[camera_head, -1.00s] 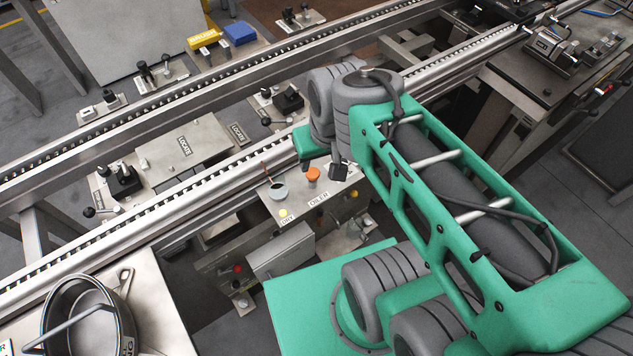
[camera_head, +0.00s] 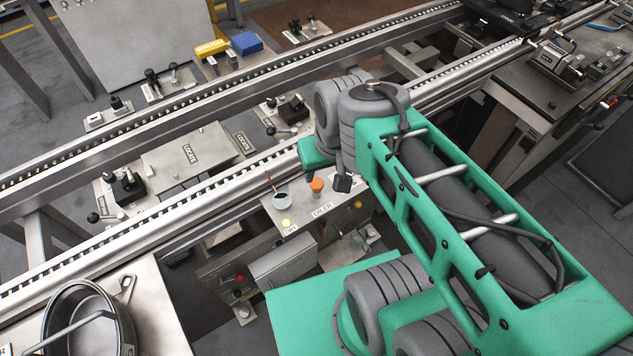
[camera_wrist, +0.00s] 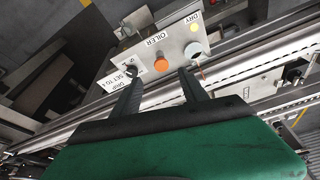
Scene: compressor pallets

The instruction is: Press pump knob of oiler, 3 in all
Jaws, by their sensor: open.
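The oiler is a grey metal box (camera_head: 335,213) with an OILER label, beside the rail in the head view. Its orange knob (camera_head: 317,185) stands on the top face, next to a small grey cup (camera_head: 282,200) with a thin stick in it. In the wrist view the orange knob (camera_wrist: 161,65) shows between and just beyond the fingertips of my gripper (camera_wrist: 160,74). The gripper is open with nothing between its fingers; contact with the knob cannot be told. In the head view my arm hides most of the gripper.
A yellow button (camera_head: 286,223) and a DRY label sit at the oiler's left end. Long conveyor rails (camera_head: 235,188) run diagonally behind it. A round metal pan (camera_head: 85,322) stands at the lower left. A LOCATE plate (camera_head: 190,154) lies between the rails.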

